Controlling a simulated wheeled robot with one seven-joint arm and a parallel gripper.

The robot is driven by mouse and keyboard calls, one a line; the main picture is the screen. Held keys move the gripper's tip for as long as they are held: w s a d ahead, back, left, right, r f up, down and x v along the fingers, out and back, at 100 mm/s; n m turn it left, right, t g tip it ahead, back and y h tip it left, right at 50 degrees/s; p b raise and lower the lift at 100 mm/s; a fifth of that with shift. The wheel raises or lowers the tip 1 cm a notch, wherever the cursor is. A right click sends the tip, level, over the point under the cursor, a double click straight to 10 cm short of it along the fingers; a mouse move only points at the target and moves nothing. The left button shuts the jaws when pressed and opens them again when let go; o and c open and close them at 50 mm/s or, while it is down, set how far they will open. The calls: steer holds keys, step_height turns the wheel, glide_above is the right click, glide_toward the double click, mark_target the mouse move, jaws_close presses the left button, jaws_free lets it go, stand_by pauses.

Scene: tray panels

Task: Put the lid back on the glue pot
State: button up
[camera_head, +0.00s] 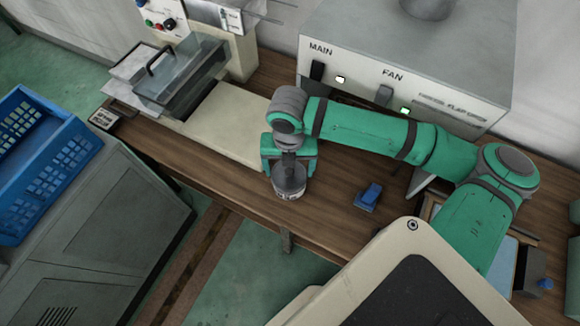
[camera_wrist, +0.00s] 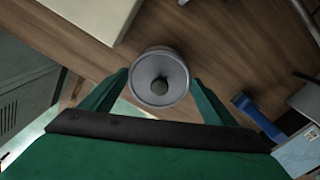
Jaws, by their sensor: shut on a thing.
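The lid (camera_wrist: 160,70) is a round grey disc with a dark central knob in the wrist view. My gripper (camera_wrist: 161,80) has its two green fingers at opposite sides of the disc's rim, shut on it. In the head view my gripper (camera_head: 289,172) points down over the front part of the wooden bench. A small round grey metal pot (camera_head: 290,191) shows directly below it. The gripper hides the top of the pot, so I cannot tell whether the lid touches it or is level on it.
A blue object (camera_head: 368,197) lies on the wooden bench (camera_head: 325,215) to the right. The MAIN/FAN control box (camera_head: 400,60) stands behind. A blue crate (camera_head: 40,160) is far left.

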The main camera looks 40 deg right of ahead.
stand_by(0.3)
steer(key=o, duration=1)
steer(key=shift+r, duration=3.55)
jaws_close()
